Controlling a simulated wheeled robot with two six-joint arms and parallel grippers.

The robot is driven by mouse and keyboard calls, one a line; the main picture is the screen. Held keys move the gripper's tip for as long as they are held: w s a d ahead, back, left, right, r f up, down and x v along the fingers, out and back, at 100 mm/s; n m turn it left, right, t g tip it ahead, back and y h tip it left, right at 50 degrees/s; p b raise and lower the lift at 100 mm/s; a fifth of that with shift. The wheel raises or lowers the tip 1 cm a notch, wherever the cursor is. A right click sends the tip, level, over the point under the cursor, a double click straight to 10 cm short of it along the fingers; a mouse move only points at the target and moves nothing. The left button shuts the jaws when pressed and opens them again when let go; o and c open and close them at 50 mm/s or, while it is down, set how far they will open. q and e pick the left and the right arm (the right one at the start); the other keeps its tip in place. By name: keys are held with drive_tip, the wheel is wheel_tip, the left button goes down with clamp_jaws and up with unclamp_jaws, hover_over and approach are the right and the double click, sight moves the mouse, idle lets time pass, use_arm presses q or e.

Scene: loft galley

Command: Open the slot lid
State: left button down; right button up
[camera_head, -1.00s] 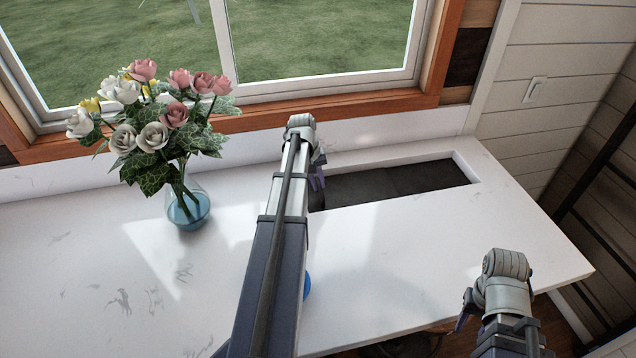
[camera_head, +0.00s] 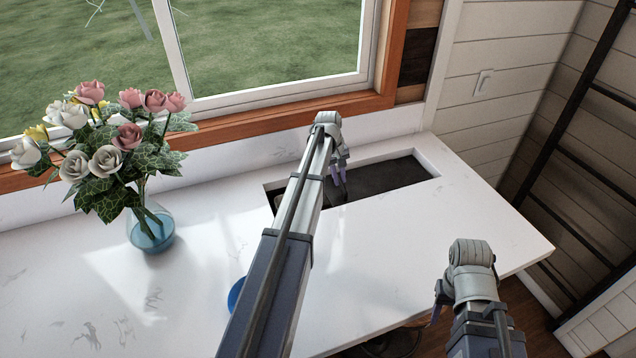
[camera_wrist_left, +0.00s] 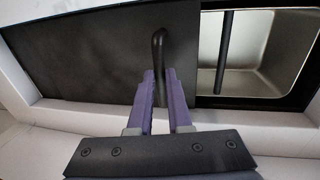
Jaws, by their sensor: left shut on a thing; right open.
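The slot lid (camera_head: 395,174) is a dark flat panel in the long recess of the white counter. In the left wrist view the lid (camera_wrist_left: 80,55) fills the left part of the recess, and a black bar handle (camera_wrist_left: 158,48) stands near its edge. My left gripper (camera_head: 338,178) is over the recess, and its purple fingers (camera_wrist_left: 163,88) are shut on the handle. Beside the lid, a metal basin (camera_wrist_left: 265,50) lies uncovered with a dark bar across it. My right gripper (camera_head: 439,303) is open and empty near the counter's front right edge, partly hidden by its wrist.
A glass vase (camera_head: 152,230) of roses stands on the counter (camera_head: 130,300) at the left. A blue round thing (camera_head: 236,292) shows partly behind my left arm. A window (camera_head: 270,50) borders the back. A black ladder-like frame (camera_head: 575,130) stands at the right.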

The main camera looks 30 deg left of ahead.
sight(349, 189)
use_arm(q)
drive_tip(key=shift+w+d, duration=0.65)
drive_tip(key=shift+w, duration=0.15)
drive_tip(key=shift+w+d, duration=0.6)
drive_tip(key=shift+w, duration=0.2)
drive_tip(key=c, duration=0.8)
unclamp_jaws()
drive_tip(key=shift+c, duration=0.2)
drive_tip(key=shift+r, duration=0.1)
wheel_tip(349, 189, up, 8)
drive_tip(key=s+a+p, duration=0.1)
drive_tip(key=p, duration=0.6)
drive_tip(key=shift+s+f+p, duration=0.15)
drive_tip(key=shift+f+p, duration=0.1)
drive_tip(key=shift+p, duration=0.1)
drive_tip(key=shift+f, duration=0.1)
